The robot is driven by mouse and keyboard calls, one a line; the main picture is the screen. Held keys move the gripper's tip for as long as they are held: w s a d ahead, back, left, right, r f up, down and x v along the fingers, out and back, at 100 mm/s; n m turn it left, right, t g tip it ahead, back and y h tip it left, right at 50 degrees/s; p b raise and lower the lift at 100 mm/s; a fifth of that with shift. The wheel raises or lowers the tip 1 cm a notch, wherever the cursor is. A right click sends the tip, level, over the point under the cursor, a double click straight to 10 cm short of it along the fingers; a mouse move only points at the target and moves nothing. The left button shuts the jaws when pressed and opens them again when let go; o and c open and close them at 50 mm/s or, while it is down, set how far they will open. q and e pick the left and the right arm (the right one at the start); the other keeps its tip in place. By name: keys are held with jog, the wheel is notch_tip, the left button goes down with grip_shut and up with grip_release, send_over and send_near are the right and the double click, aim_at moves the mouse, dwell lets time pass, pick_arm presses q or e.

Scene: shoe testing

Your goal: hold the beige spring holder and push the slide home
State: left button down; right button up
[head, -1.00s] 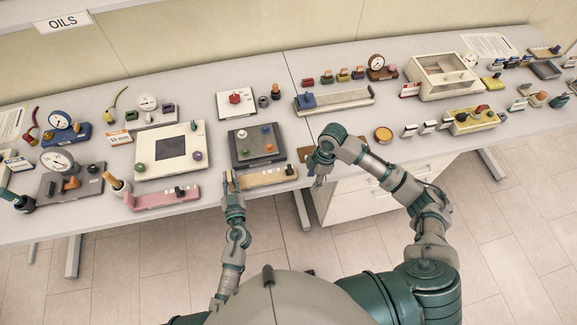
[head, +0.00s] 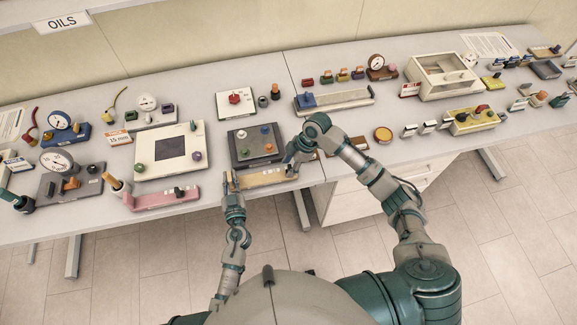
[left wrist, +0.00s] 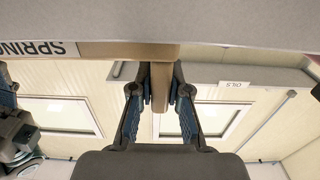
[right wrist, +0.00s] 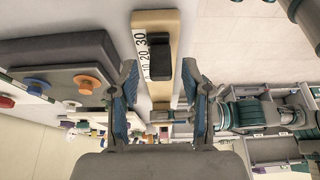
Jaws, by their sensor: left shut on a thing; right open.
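The beige spring holder (head: 262,179) lies at the front edge of the table, below a dark grey plate. My left gripper (head: 230,184) is at its left end. In the left wrist view my left gripper (left wrist: 160,80) is shut on the holder's upright end piece (left wrist: 164,90), beside a "SPRING" label (left wrist: 35,49). My right gripper (head: 291,163) is over the holder's right end and hides part of it. In the right wrist view it (right wrist: 160,82) is open, with the black slide (right wrist: 161,60) near its fingertips beside the number scale. Contact cannot be told.
The dark plate with coloured knobs (head: 241,151) stands right behind the holder. A pink holder (head: 160,199) lies to the left. A long rail with a blue block (head: 345,98) is behind to the right. A round orange-topped tin (head: 383,134) is right of my right arm.

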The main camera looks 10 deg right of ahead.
pick_arm(q)
jog(key=shift+f, duration=0.1)
pick_arm(e)
jog(key=shift+a+f, duration=0.2)
jog(key=shift+f, duration=0.3)
grip_shut()
jog(key=shift+a, duration=0.1)
jog(key=a, duration=0.8)
jog(key=shift+a, duration=0.25)
pick_arm(q)
jog(key=shift+s, duration=0.1)
jog(key=shift+d, duration=0.1)
pick_arm(e)
jog(key=shift+c, duration=1.3)
grip_release()
jog(key=shift+o, duration=1.3)
jog(key=shift+d, duration=0.25)
